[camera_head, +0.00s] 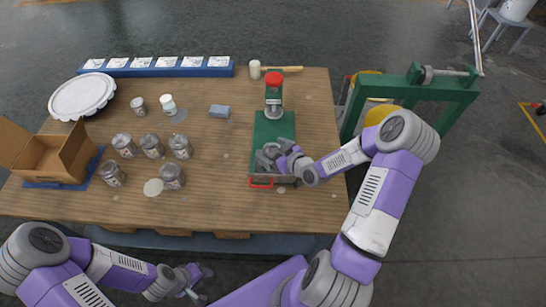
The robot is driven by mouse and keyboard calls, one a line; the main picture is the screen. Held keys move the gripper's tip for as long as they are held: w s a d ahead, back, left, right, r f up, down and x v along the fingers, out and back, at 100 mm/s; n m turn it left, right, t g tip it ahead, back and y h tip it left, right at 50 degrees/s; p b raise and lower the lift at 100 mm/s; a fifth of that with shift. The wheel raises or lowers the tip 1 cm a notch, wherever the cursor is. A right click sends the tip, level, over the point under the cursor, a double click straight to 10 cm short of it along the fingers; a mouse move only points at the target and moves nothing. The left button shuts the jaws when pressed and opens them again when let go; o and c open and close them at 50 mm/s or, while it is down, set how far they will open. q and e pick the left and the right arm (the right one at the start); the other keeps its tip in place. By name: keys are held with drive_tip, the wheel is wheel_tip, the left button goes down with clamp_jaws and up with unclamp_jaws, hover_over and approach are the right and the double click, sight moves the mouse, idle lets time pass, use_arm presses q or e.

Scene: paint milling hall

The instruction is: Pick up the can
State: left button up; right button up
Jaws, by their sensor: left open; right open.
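My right gripper (284,158) is open at the green tray-like bed (273,128). Its jaws are at a grey metallic can (268,152) near the red handle (261,185); the gripper partly hides it, and I cannot tell whether they touch. Several similar grey cans stand upright on the left half of the table, among them a front one (172,177), a middle one (151,146) and a small back one (138,105). My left gripper (200,284) is open and empty, low in front of the table's front edge.
The wooden table (217,152) also holds a cardboard box (62,158), a white scalloped disc (82,96), a white-capped jar (168,104), a grey block (219,111), a red-topped device (273,85) and a blue card rack (158,72). A green frame (418,89) stands right of the table.

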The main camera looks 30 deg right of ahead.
drive_tip(key=shift+r, duration=0.1)
drive_tip(key=c, duration=1.3)
